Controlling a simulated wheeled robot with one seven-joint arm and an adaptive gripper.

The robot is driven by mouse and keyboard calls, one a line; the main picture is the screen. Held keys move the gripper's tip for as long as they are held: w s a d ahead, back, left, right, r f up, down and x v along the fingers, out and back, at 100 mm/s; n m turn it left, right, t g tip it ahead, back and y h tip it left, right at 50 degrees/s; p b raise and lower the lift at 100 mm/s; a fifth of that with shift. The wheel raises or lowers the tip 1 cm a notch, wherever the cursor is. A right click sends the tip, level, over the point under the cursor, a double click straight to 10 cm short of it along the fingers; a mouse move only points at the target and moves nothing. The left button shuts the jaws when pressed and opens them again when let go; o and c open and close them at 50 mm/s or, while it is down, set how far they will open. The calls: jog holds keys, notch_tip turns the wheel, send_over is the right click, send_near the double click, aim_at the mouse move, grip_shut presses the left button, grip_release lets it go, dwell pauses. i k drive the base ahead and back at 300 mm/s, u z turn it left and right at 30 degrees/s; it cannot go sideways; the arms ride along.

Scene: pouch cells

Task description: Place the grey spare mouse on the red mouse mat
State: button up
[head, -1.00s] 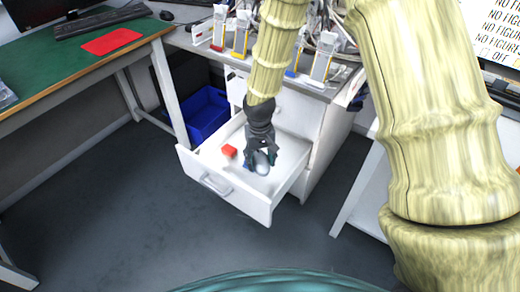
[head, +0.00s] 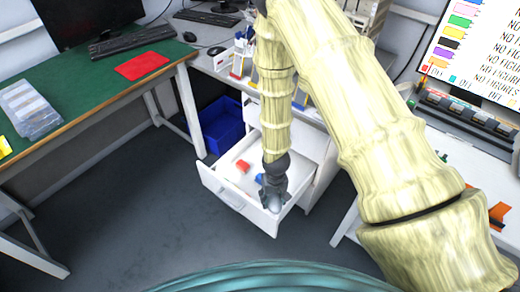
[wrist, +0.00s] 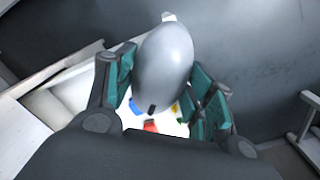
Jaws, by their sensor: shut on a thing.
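The grey spare mouse (wrist: 165,62) is gripped between the two fingers of my gripper (wrist: 162,88) in the wrist view. In the head view, my gripper (head: 272,197) points down over the front right part of the open white drawer (head: 233,203). The mouse (head: 273,204) shows only in part there, at the fingertips. In the wrist view it is above the drawer's contents, apart from them. The red mouse mat (head: 142,66) lies flat and bare on the green desk (head: 85,90) at the upper left.
A red block (head: 243,166) and a blue item (head: 260,178) lie in the drawer. On the green desk are a keyboard (head: 130,41), a black mouse (head: 190,37) and a clear tray (head: 30,110). A blue bin (head: 222,130) stands under the white bench. Open floor lies in front.

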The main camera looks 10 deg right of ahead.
aim_at(142, 64)
jog(key=u, duration=0.45)
jog(key=i, duration=0.5)
jog(key=u, duration=0.7)
jog(key=i, duration=0.75)
jog(key=z, duration=0.15)
